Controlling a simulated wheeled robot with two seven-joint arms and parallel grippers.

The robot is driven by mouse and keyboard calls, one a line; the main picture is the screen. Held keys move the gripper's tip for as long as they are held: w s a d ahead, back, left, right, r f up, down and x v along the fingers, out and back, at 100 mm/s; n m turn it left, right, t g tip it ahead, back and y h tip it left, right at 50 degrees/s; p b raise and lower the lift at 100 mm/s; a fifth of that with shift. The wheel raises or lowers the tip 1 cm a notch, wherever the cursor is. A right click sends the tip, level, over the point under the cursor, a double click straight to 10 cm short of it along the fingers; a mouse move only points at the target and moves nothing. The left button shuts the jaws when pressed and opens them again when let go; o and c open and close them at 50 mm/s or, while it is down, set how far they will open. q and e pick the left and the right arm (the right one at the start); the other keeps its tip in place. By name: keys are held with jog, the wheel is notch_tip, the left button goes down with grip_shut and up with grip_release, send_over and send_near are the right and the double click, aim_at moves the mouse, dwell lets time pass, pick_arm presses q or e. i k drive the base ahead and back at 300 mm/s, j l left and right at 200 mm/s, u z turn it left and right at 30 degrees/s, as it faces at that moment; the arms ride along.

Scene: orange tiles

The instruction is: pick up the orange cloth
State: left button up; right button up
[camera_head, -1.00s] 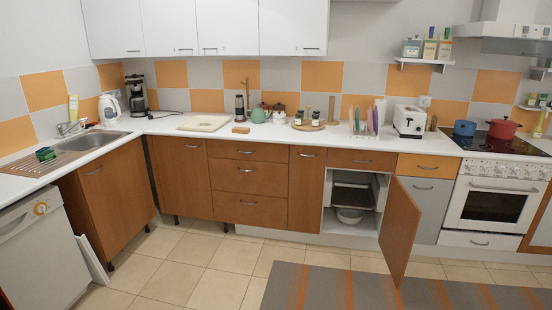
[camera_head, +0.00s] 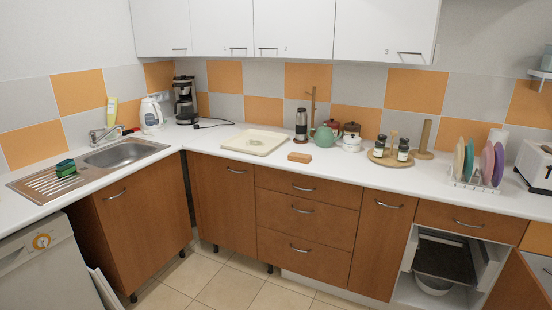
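I cannot make out a thing that is clearly an orange cloth. A small orange-brown block-like item (camera_head: 299,157) lies on the white counter (camera_head: 330,170), in front of the teapot; I cannot tell if it is folded cloth. A small red-orange item (camera_head: 131,131) shows behind the sink, too small to identify. Neither of my grippers is in view.
The sink (camera_head: 124,152) is at the left, with a green and blue sponge (camera_head: 66,168) on its drainboard. A tray (camera_head: 255,142), green teapot (camera_head: 323,137) and wooden board with jars (camera_head: 390,158) stand on the counter. A lower cabinet (camera_head: 450,262) is open at right.

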aim_at(293, 156)
jog(key=i+j+z, duration=0.2)
jog(key=i, duration=0.3)
jog(key=i+j+z, duration=0.25)
jog(key=i, duration=0.25)
jog(key=j, duration=0.1)
